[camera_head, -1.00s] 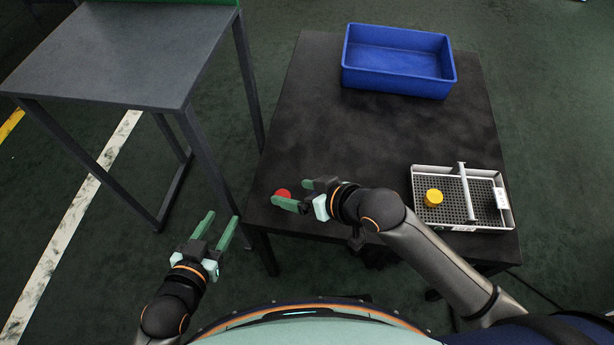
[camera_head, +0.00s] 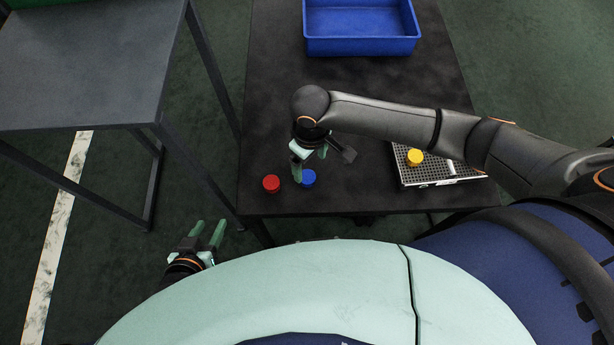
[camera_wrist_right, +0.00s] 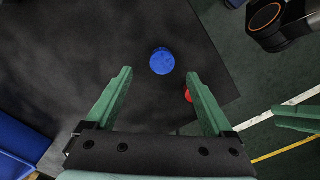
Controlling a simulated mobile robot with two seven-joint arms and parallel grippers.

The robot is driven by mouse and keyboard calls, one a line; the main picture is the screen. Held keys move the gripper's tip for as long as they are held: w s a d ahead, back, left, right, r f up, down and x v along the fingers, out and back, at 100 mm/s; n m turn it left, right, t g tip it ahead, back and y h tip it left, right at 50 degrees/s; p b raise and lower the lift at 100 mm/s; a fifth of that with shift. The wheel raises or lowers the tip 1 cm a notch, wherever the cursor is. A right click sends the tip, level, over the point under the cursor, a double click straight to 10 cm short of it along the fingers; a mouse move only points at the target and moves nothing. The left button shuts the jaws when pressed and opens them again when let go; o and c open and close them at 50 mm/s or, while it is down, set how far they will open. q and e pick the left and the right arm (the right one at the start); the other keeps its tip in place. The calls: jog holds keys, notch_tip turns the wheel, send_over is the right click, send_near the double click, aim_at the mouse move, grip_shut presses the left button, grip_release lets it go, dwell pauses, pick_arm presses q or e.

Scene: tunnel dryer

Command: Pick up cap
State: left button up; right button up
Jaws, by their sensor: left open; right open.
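A blue cap (camera_head: 308,178) and a red cap (camera_head: 271,184) lie on the dark table near its front left edge. A yellow cap (camera_head: 415,157) sits in the perforated tray (camera_head: 440,181). My right gripper (camera_head: 314,168) is open and empty, pointing down above the table by the blue cap. In the right wrist view, the blue cap (camera_wrist_right: 162,61) shows between and just beyond the open fingertips (camera_wrist_right: 160,76). The red cap (camera_wrist_right: 188,97) is partly hidden by one finger there. My left gripper (camera_head: 208,227) is open and empty, off the table's left front corner.
A blue bin (camera_head: 360,46) stands at the back of the dark table (camera_head: 270,105). A grey table (camera_head: 80,70) stands to the left, with a floor gap between. My right arm passes over the tray and hides part of it.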

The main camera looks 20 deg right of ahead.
aim_at(308, 177)
jog(key=f, duration=0.2)
jog(key=f+b, duration=0.1)
jog(key=f, duration=0.3)
jog(key=shift+a+f+b, duration=0.2)
jog(key=shift+a+b, duration=0.1)
jog(key=shift+b, duration=0.05)
jog(key=shift+c, duration=0.2)
grip_shut()
